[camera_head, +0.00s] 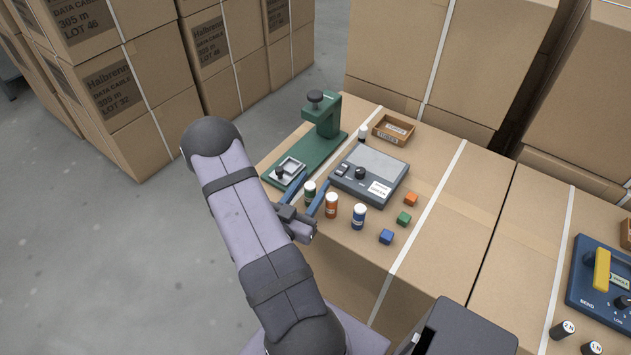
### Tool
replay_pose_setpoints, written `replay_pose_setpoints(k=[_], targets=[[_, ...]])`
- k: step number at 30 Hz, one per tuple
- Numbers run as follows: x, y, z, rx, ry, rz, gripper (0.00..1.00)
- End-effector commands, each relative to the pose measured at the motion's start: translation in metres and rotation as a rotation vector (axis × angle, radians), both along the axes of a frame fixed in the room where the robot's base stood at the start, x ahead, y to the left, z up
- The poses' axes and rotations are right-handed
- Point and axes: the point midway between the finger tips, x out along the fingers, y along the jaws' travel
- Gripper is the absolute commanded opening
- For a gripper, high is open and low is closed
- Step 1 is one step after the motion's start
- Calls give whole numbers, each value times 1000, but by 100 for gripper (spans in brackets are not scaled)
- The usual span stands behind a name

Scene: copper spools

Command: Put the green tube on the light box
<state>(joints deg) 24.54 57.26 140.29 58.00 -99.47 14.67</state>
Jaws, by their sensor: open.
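The green tube (310,194), with a white cap, stands upright on the cardboard surface at the left end of a short row of tubes. My gripper (316,182) is open, with its two blue fingers reaching forward on either side of the green tube. Whether a finger touches the tube cannot be told. The light box (374,158) is a grey case with a pale flat top, a black knob and a white label. It lies just behind and to the right of my gripper. Its pale top is bare.
An orange tube (331,206) stands close right of my gripper, then a blue tube (358,217). Orange, green and blue cubes (403,219) lie farther right. A green press stand (322,125) is behind left.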

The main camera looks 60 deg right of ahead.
Motion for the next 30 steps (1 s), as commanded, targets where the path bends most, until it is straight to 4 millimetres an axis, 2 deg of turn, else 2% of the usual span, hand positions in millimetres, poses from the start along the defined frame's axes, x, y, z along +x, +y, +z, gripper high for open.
replay_pose_setpoints(k=[6, 12, 18, 19, 20, 30], targets=[[4, 25, -3, -1, -1, 4, 41], [2, 41, -2, 0, -1, 3, 41], [1, 46, -2, 0, -2, 0, 41], [1, 46, -2, 0, -2, 0, 34], [0, 46, -2, 0, -2, 0, 32], [0, 46, -1, -1, -2, 0, 32]])
